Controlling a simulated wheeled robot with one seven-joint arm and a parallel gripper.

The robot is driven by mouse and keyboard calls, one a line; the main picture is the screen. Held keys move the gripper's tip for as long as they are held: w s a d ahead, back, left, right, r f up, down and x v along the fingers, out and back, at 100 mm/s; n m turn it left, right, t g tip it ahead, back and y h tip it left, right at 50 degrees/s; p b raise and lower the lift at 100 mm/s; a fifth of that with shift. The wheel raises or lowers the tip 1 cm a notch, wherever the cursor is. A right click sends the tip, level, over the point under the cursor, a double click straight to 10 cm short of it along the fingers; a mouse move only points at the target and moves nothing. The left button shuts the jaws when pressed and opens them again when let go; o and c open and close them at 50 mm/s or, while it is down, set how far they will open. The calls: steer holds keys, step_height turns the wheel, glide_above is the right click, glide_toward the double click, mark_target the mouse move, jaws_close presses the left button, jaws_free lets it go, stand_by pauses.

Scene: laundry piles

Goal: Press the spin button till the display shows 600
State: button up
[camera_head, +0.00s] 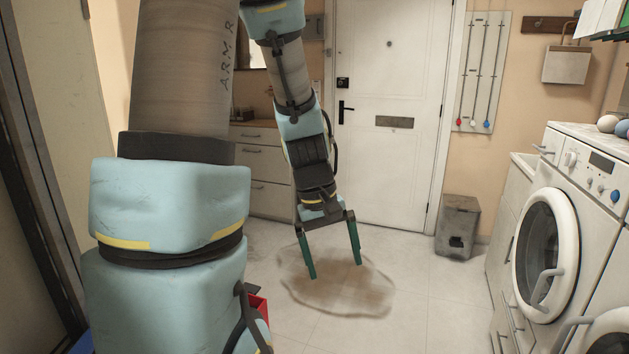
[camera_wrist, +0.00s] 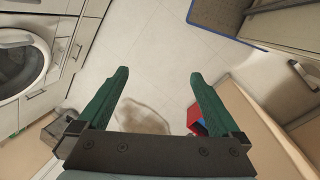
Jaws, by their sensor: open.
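The white washing machine (camera_head: 590,222) stands at the right in the head view, with a round glass door. Its upper panel has a dark display (camera_head: 601,162), a pale round knob (camera_head: 570,159) and a blue button (camera_head: 614,196). The display's digits and any button labels are too small to read, so I cannot tell which is the spin button. My gripper (camera_head: 334,268) is open and empty, pointing down above the floor, well left of the machine. In the wrist view my gripper (camera_wrist: 159,74) shows two spread green fingers with nothing between them.
A brown stain or puddle (camera_head: 340,292) lies on the floor below my gripper. A grey box (camera_head: 458,227) stands by the white door (camera_head: 388,80). A second white appliance (camera_head: 610,326) is at lower right. Open floor lies between my arm and the machines.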

steer(key=s+a+r+m+t+y, duration=0.1)
steer(key=a+m+t+y, duration=0.1)
steer(key=a, duration=0.8)
steer(key=shift+s+a+m, duration=0.25)
steer(key=shift+s+m, duration=0.05)
steer(key=shift+m, duration=0.4)
